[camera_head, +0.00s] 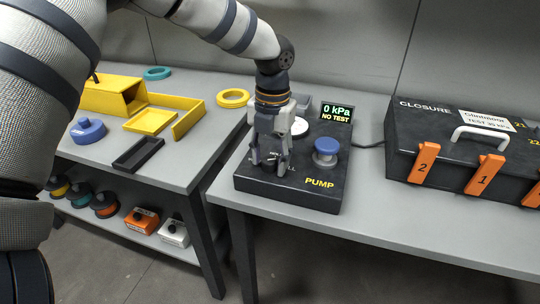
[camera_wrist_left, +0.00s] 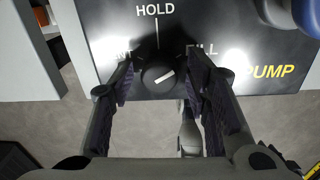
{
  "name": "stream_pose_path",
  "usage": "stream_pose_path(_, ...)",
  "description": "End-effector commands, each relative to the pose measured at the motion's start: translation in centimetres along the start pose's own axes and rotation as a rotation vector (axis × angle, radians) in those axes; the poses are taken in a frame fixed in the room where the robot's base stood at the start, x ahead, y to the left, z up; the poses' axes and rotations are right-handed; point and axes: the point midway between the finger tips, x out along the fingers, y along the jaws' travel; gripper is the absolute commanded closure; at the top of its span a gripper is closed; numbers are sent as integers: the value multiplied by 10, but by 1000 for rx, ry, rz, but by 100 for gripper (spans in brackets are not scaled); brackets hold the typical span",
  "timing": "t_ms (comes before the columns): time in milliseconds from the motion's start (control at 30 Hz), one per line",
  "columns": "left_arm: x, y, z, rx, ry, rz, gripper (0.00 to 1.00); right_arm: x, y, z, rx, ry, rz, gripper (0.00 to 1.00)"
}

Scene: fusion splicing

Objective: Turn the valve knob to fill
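The black valve knob (camera_wrist_left: 158,76) sits on the dark pump box (camera_head: 243,182), with the labels HOLD above it and FILL to its right; the left label is partly covered. The knob's white mark points up and right, towards FILL. My left gripper (camera_wrist_left: 160,88) points down over the knob, one finger on each side. Narrow gaps seem to show between pads and knob, so it looks open around it. In the head view the left gripper (camera_head: 270,163) hides most of the knob. The display (camera_head: 336,112) reads 0 kPa, NO TEST. My right gripper is not in view.
A closure case (camera_head: 450,150) with orange clips stands to the right. Yellow trays (camera_head: 150,121) are on the left table.

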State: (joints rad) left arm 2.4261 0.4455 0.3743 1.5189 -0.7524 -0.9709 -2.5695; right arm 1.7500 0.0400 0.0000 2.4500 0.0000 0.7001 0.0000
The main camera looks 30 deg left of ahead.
Motion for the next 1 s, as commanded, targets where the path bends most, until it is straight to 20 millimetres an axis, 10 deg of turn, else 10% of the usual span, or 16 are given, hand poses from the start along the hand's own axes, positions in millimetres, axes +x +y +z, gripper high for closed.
stream_pose_path(333, -9, 0, 1, -1, -4, -1, 52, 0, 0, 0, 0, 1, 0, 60)
stream_pose_path(700, -101, 0, 1, -1, -5, -1, 52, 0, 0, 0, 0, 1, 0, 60)
stream_pose_path(1000, -121, 0, 0, 0, 0, 0, 52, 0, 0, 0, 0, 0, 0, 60)
